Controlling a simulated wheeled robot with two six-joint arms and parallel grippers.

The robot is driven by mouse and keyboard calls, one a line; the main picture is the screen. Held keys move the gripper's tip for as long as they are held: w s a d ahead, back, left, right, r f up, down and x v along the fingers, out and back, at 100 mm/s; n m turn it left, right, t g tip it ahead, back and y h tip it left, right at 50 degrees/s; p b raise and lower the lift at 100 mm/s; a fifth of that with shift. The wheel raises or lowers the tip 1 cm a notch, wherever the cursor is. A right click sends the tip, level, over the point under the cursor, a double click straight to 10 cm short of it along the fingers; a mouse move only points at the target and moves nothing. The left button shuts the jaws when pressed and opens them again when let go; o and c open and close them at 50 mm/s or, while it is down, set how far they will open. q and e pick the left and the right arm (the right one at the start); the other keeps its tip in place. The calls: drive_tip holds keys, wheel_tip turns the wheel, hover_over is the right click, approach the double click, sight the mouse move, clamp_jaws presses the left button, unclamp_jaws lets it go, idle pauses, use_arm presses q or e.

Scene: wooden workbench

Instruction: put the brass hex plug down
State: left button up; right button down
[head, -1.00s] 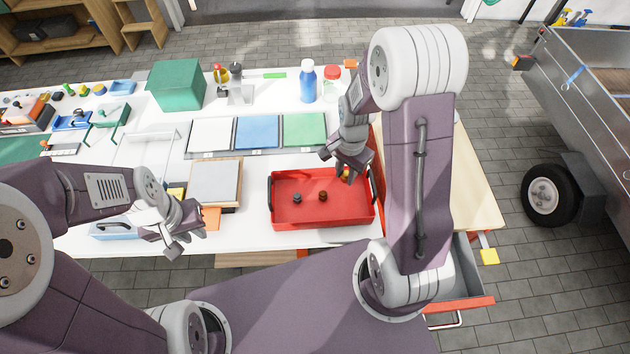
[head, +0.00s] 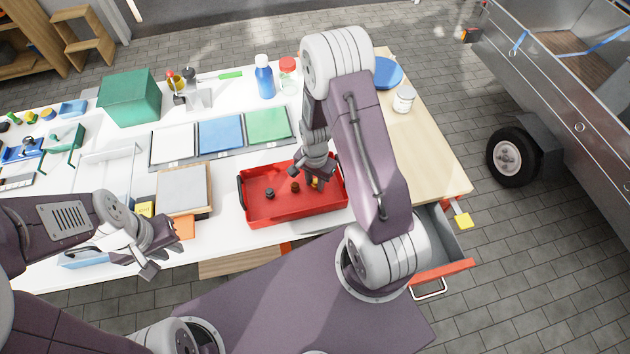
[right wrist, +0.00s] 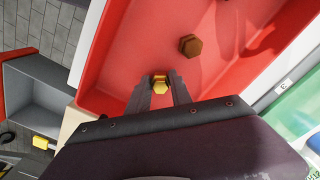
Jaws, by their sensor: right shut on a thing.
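The brass hex plug (right wrist: 160,84) is a small yellow-gold hexagonal piece between the fingertips of my right gripper (right wrist: 159,92) in the right wrist view. In the head view my right gripper (head: 313,180) is at the right part of the red tray (head: 262,214), with the plug (head: 316,184) partly hidden at its tips. It is shut on the plug, over the tray floor; I cannot tell if the plug touches it. My left gripper (head: 160,258) is empty, its fingers apart, near the bench's front edge at the left.
A brown hex piece (right wrist: 190,46) and a dark piece (head: 270,194) stand in the tray, left of my right gripper in the head view. White, blue (head: 221,133) and green mats lie behind the tray. The tray floor's front part is clear. An open drawer (head: 440,245) is at the right.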

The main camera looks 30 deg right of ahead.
sight(315, 182)
drive_tip(key=shift+f, duration=0.15)
drive_tip(key=c, duration=1.2)
unclamp_jaws()
drive_tip(key=shift+s, duration=0.1)
drive_tip(key=shift+o, duration=0.2)
wheel_tip(315, 182, up, 12)
drive_tip(key=r+p, duration=0.1)
drive_tip(key=s+a+r+n+t, duration=0.1)
drive_tip(key=s+a+r+n, duration=0.3)
drive_tip(key=s+n, duration=0.4)
drive_tip(key=n, duration=0.3)
drive_tip(key=shift+s+a, duration=0.2)
drive_tip(key=shift+a, duration=0.05)
